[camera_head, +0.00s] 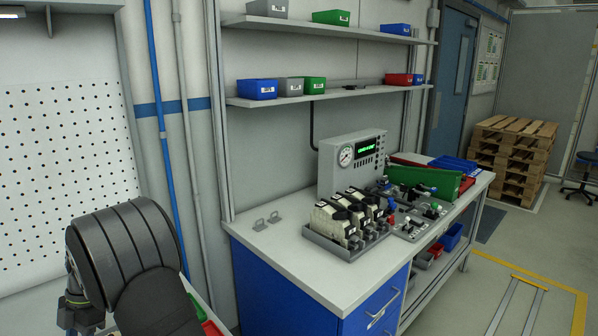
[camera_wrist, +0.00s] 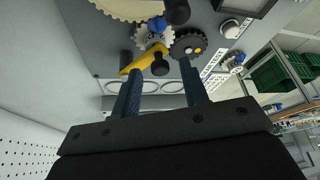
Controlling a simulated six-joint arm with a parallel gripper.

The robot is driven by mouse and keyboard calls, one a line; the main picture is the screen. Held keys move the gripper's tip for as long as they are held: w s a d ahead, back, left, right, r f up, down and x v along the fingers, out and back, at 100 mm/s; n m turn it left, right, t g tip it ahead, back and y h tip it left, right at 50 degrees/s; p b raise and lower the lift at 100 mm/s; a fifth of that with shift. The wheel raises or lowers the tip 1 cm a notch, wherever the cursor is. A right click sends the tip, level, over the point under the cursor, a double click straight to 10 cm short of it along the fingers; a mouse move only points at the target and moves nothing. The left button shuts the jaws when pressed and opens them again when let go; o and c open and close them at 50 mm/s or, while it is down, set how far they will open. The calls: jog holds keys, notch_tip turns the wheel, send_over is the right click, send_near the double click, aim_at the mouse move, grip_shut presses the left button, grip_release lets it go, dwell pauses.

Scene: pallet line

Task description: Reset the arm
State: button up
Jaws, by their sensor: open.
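My gripper (camera_wrist: 160,70) shows in the wrist view. Its two blue fingers stand well apart, with nothing seen clamped between them. Beyond the fingertips is a grey panel (camera_wrist: 105,40) with meshing gears: a large cream gear, a small pale gear (camera_wrist: 152,37) and a dark gear (camera_wrist: 188,46). A yellow lever (camera_wrist: 140,60) with a black knob lies close beyond the fingers; the gap to it cannot be judged. In the head view my dark arm fills the lower left, and my gripper's fingers are not visible there.
In the head view a workbench (camera_head: 280,246) carries a tray of cream-and-black units (camera_head: 345,218), a gauge box (camera_head: 352,160) and a green bin (camera_head: 425,180). Shelves (camera_head: 325,94) with small bins hang above. Wooden pallets (camera_head: 512,150) stand at right. A perforated panel (camera_head: 65,160) is left.

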jog(key=v, duration=1.7)
jog(key=x, duration=1.7)
jog(key=shift+s+f, duration=0.15)
jog(key=shift+f, duration=0.1)
jog(key=shift+s+d+r+m+y, duration=0.15)
jog(key=shift+s+r+m+y, duration=0.15)
jog(key=shift+s+m, duration=0.5)
jog(key=m, duration=0.1)
jog(key=s+m+t, duration=0.1)
jog(key=m+y, duration=0.1)
jog(key=shift+s+a+f+m, duration=0.1)
jog(key=shift+s+a+m, duration=0.15)
jog(key=shift+m, duration=0.15)
jog(key=m, duration=0.1)
jog(key=s+m+t, duration=0.1)
jog(key=shift+s+a+m+y, duration=0.25)
jog(key=shift+s+m+y, duration=0.05)
jog(key=shift+m, duration=0.1)
jog(key=m, duration=0.1)
jog(key=s+a+m+t, duration=0.1)
jog(key=m, duration=0.1)
jog(key=s+a+m+t, duration=0.1)
jog(key=shift+m+y, duration=0.3)
jog(key=shift+m, duration=0.1)
jog(key=shift+s+a+m+t, duration=0.3)
jog(key=shift+a+m, duration=0.1)
jog(key=shift+m, duration=0.35)
jog(key=shift+s+a+m+t, duration=0.15)
jog(key=shift+a+m+t, duration=0.2)
jog(key=shift+m, duration=0.4)
